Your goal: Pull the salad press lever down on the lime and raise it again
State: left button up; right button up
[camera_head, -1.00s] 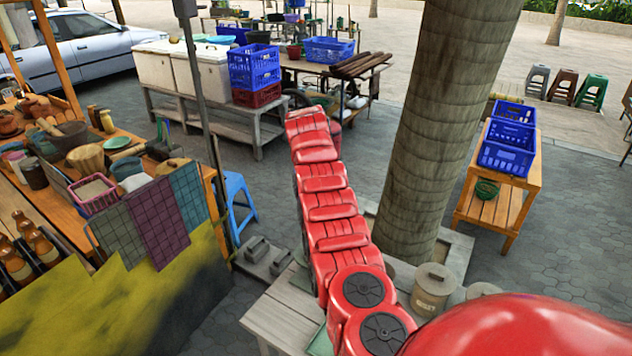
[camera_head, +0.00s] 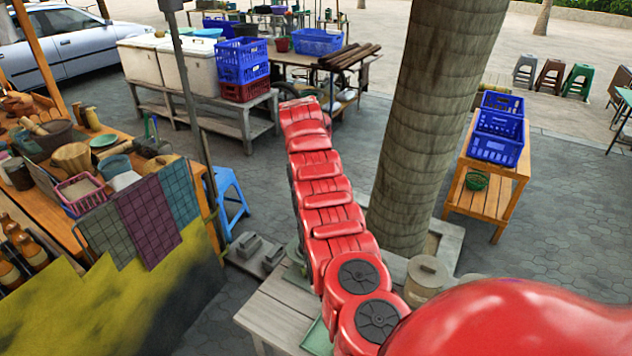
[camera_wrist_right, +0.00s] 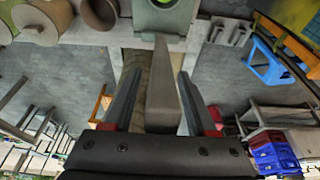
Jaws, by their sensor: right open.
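In the right wrist view, the grey-green salad press (camera_wrist_right: 165,18) shows at the top edge, cut off by the frame. A bit of bright green, likely the lime, shows in its round opening. The press's long grey lever (camera_wrist_right: 163,95) runs from the press toward my wrist. My right gripper (camera_wrist_right: 158,73) is open, with one finger on each side of the lever and a visible gap on both sides. In the head view my red right arm hides the press, the lever and the gripper. My left gripper is in neither view.
A pale table (camera_head: 275,315) stands under my arm, with a lidded clay pot (camera_head: 425,278) beside a thick trunk (camera_head: 415,150). A stall with pots and hanging cloths (camera_head: 148,220) stands left, near a blue stool (camera_head: 228,198). A wooden stand (camera_head: 512,190) holds blue crates at right.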

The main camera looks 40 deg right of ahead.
jog(key=shift+a, duration=0.1)
jog(key=shift+a+r+b, duration=0.1)
jog(key=shift+r+b, duration=0.2)
jog(key=shift+r, duration=0.05)
jog(key=b+v, duration=0.2)
jog(key=v, duration=0.6)
jog(key=shift+b, duration=0.3)
jog(key=w+p+v, duration=0.1)
jog(key=p+v, duration=0.3)
jog(key=v, duration=0.4)
jog(key=shift+s+r, duration=0.3)
jog(key=shift+s, duration=0.2)
